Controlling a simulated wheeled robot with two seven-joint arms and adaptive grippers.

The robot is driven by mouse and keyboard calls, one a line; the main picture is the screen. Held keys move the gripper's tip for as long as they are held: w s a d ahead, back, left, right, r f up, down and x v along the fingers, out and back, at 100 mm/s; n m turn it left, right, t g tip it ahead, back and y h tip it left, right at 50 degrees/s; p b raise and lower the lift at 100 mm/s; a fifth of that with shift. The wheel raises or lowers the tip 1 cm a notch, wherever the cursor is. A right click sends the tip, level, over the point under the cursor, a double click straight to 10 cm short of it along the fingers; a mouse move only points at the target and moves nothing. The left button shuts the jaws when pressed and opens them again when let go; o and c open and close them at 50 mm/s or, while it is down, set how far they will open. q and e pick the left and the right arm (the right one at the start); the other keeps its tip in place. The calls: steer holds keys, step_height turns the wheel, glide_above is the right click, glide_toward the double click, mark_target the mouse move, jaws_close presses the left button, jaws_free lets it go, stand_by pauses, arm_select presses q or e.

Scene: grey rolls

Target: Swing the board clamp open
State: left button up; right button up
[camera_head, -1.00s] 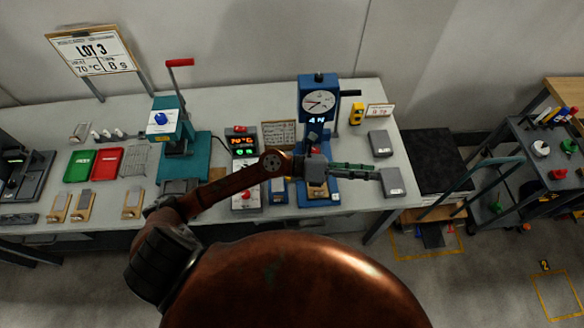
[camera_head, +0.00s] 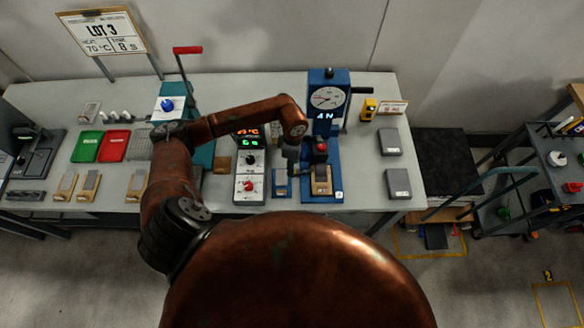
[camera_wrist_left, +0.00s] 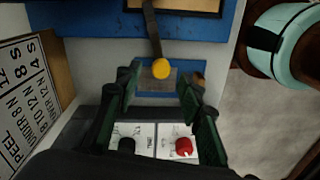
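A blue test stand (camera_head: 327,110) with a round dial stands on the bench. A small wooden board (camera_head: 321,180) lies on its base under a red-topped part (camera_head: 321,149). In the left wrist view, a dark lever with a yellow knob (camera_wrist_left: 160,68), apparently the board clamp's handle, reaches out from the blue base (camera_wrist_left: 105,52). My left gripper (camera_wrist_left: 160,76) is open, its green fingers on either side of the yellow knob; I cannot tell whether they touch it. In the head view my left gripper (camera_head: 290,155) points down beside the stand's left side. The knob is hidden there.
A control box (camera_head: 250,170) with red digits and knobs stands left of the stand. Two grey blocks (camera_head: 390,142) lie to the right. My arm partly covers a teal press (camera_head: 172,105).

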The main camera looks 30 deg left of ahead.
mark_target(301, 172)
arm_select(q)
steer(key=shift+s+f, duration=0.1)
steer(key=shift+f, duration=1.35)
steer(key=shift+c, duration=0.3)
jaws_close()
